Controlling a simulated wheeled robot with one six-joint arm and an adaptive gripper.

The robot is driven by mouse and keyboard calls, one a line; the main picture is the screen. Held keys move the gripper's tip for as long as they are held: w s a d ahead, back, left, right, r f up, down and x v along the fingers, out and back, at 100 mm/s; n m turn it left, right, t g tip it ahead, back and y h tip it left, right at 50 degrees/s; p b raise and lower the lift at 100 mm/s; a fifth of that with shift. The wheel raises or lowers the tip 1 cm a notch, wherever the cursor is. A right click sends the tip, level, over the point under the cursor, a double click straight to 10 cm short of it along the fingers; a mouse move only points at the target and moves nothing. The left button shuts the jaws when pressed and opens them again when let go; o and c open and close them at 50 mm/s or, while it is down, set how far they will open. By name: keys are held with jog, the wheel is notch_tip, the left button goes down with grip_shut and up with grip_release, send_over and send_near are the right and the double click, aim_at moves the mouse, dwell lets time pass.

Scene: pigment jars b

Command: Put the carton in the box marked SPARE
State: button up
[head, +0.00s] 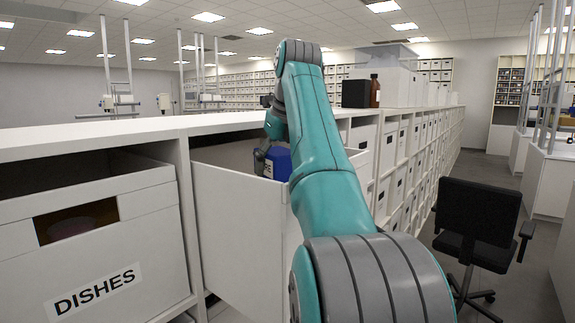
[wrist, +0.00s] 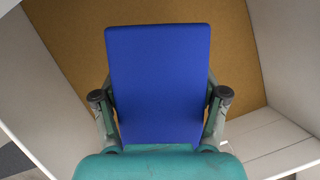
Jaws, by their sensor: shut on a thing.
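The blue carton shows in the wrist view (wrist: 160,75), with my gripper (wrist: 160,97) shut on it, one finger on each side. In the head view the carton (head: 279,165) is partly hidden by my arm and by a box wall; white lettering shows on its side. It is at the opening of a white box (head: 240,218) pulled out from the shelf, its lower part behind the near wall. In the wrist view a brown bottom (wrist: 245,60) and pale walls lie beyond the carton. No SPARE label is visible; my arm hides the pulled-out box's front.
A white box marked DISHES (head: 110,255) sits in the shelf at left. The white shelf top (head: 110,133) runs behind. A black chair (head: 478,225) stands in the aisle at right. A brown bottle (head: 375,92) and dark block (head: 355,94) stand farther back.

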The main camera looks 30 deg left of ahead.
jog(key=shift+f, duration=0.55)
jog(key=o, duration=1.2)
jog(key=shift+c, duration=0.2)
jog(key=shift+r, duration=0.1)
